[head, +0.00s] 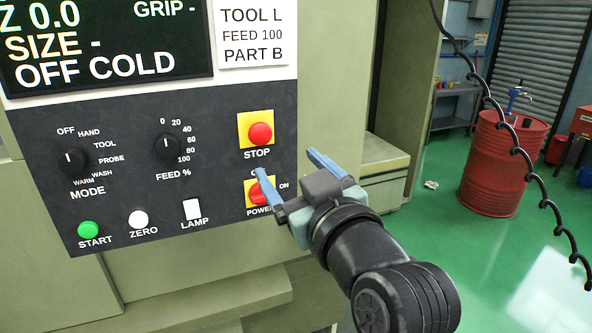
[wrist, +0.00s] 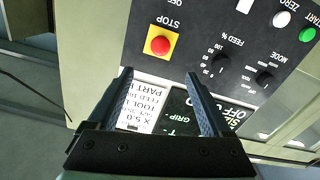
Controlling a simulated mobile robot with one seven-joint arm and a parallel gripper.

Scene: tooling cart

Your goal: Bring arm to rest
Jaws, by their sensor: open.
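My gripper (head: 287,164) is open, with its two blue fingers apart and nothing between them. In the head view it is in front of the right edge of the machine's control panel (head: 115,120). One finger partly covers the red power switch (head: 262,192) on its yellow plate. The red stop button (head: 260,134) is just above that finger. In the wrist view my gripper (wrist: 158,76) also shows open and empty, with the panel upside down beyond it and the stop button (wrist: 161,42) past the fingertips. I cannot tell whether a finger touches the panel.
The display (head: 105,45) reads "OFF COLD". The panel also carries a mode dial (head: 74,161), a feed dial (head: 167,146) and a green start button (head: 88,229). A red drum (head: 495,165) stands on open green floor (head: 440,260) at right. A coiled black cable (head: 497,108) hangs there.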

